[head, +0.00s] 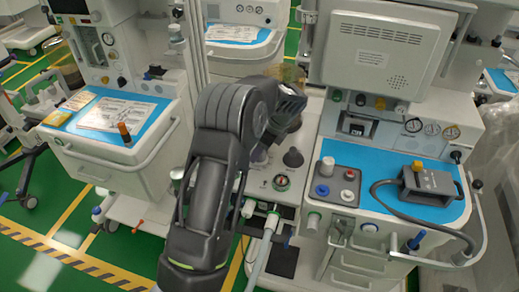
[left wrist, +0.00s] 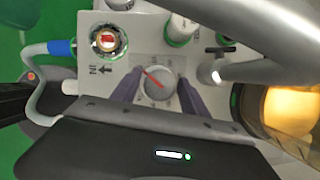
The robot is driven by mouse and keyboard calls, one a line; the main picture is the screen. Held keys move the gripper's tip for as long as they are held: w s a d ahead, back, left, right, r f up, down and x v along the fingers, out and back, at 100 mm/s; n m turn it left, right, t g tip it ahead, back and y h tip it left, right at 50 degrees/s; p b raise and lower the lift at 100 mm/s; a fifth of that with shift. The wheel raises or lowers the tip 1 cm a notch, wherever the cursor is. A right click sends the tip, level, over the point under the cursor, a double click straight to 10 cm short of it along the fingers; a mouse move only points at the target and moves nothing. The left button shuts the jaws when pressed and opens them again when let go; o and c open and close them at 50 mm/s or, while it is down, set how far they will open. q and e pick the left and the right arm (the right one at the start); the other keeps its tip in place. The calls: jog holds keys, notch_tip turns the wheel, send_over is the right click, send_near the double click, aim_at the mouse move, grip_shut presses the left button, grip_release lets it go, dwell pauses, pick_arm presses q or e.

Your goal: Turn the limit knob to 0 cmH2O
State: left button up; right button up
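The limit knob (left wrist: 159,84) is a round grey dial on a darker grey scale plate, seen in the left wrist view. A red pointer line runs from it toward the upper left. The scale figures are too small to read. My left gripper (left wrist: 160,90) has one finger on each side of the knob, with a narrow gap showing at both sides, so it looks open around it. Whether the fingertips reach down to knob height is unclear. In the head view my left arm crosses the middle, and I cannot make out the knob or fingertips. My right gripper is in neither view.
A round port with a red centre (left wrist: 108,40) and an "IN" arrow sits beside the knob. A metal tube (left wrist: 270,65) and an amber canister (left wrist: 290,112) lie close on the right. A blue worktop (head: 345,200) with a grey cabled box (head: 428,185) is right of my arm.

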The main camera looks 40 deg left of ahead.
pick_arm(q)
jog(key=shift+o, duration=0.9)
jog(key=b+v, duration=0.1)
jog(key=v, duration=0.6)
jog(key=shift+r, duration=0.35)
jog(key=shift+d+f, duration=0.1)
jog(key=shift+d, duration=0.05)
